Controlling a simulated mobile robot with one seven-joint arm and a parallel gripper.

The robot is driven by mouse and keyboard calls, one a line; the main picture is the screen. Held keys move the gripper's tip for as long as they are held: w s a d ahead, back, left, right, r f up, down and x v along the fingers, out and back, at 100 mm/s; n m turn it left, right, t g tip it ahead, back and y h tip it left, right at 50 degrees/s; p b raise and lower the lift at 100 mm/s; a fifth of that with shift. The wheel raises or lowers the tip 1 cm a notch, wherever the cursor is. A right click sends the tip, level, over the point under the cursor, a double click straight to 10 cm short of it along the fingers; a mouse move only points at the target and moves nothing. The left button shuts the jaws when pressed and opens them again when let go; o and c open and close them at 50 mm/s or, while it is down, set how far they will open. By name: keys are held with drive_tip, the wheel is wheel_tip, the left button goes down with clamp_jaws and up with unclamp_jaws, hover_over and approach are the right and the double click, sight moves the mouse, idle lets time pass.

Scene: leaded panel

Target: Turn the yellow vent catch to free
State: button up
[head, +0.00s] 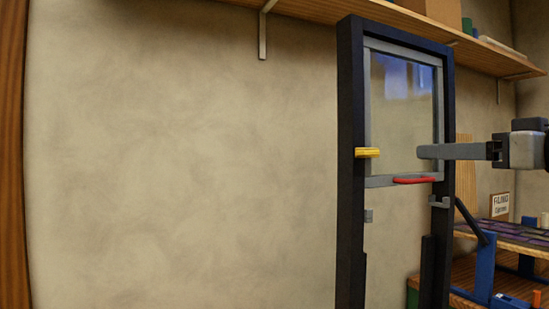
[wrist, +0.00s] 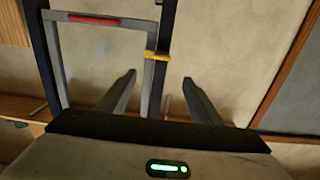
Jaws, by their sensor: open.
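The yellow vent catch (head: 368,153) lies level across the left grey stile of the glazed sash (head: 405,181) and reaches toward the dark frame post. It also shows in the wrist view (wrist: 157,56), just beyond the fingertips and roughly between them. My gripper (head: 421,152) comes in from the right in the head view, at about the catch's height, with its tip short of the catch. In the wrist view my gripper (wrist: 158,80) has its two fingers spread apart with nothing held between them. I see no contact with the catch.
A red handle (head: 414,180) sits on the sash's bottom rail. The dark upright frame (head: 350,220) surrounds the sash, with a grey bracket (head: 439,202) at its right post. A shelf (head: 470,45) runs above. A blue-legged bench (head: 485,268) stands right. The wall left is clear.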

sight(371, 153)
drive_tip(key=p+x, duration=0.2)
drive_tip(key=x, duration=1.5)
drive_tip(key=shift+a+r, duration=0.3)
drive_tip(key=shift+a, duration=0.15)
drive_tip(key=shift+c, duration=0.2)
drive_tip(key=c, duration=1)
